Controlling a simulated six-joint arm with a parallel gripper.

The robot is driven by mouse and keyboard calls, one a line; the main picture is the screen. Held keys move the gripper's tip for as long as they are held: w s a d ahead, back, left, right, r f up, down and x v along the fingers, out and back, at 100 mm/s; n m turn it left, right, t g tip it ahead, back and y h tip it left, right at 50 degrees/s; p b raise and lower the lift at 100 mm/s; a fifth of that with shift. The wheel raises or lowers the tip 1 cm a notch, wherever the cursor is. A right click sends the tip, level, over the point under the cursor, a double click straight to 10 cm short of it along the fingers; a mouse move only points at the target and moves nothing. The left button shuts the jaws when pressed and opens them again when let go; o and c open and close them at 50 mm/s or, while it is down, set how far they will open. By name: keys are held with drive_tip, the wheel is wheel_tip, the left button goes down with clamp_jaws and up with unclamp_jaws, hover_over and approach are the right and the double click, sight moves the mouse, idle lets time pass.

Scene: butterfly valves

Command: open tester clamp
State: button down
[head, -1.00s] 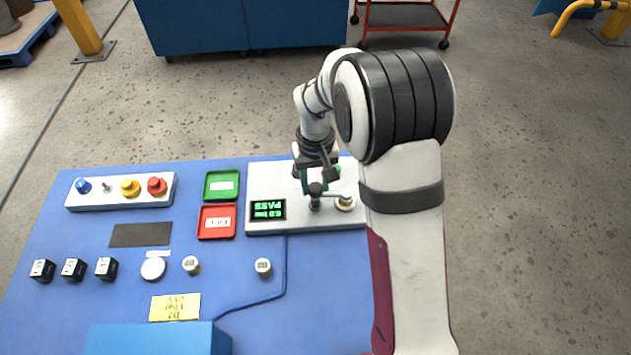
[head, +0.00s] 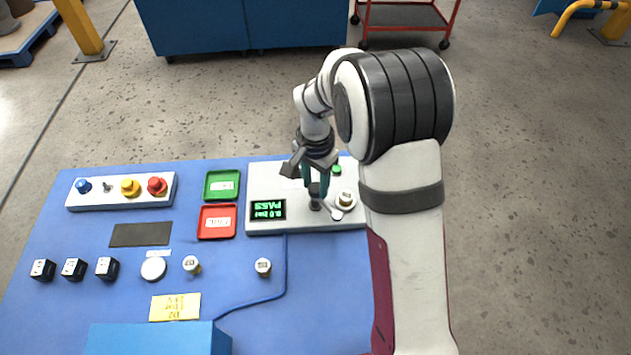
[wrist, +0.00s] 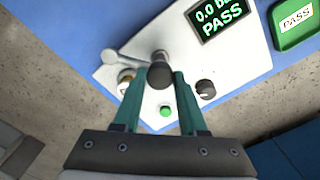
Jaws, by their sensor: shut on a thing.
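The tester (head: 275,180) is a white box at the back of the blue bench. Its clamp has a dark knob (wrist: 160,62) on a post and a pale arm (wrist: 125,61) ending in a round pad. My gripper (wrist: 159,75) has teal fingers on either side of the knob and is shut on it. The pad lies beside a valve (head: 345,198) seated on the tester, apart from its top; the valve also shows partly in the wrist view (wrist: 125,80). The tester's display (head: 268,209) reads 0.0 bar PASS in green.
A green tray (head: 222,185) marked PASS and a red tray (head: 217,221) stand left of the tester. Several small valves, a button panel (head: 120,191) and a blue box (head: 160,339) are farther left and in front. A green button (wrist: 166,111) and a dark knob (wrist: 205,89) sit on the tester.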

sight(315, 187)
drive_tip(key=m, duration=0.3)
drive_tip(key=shift+m, duration=2)
drive_tip(key=shift+c, duration=2.2)
unclamp_jaws()
wheel_tip(315, 187, up, 16)
drive_tip(key=shift+f, duration=0.1)
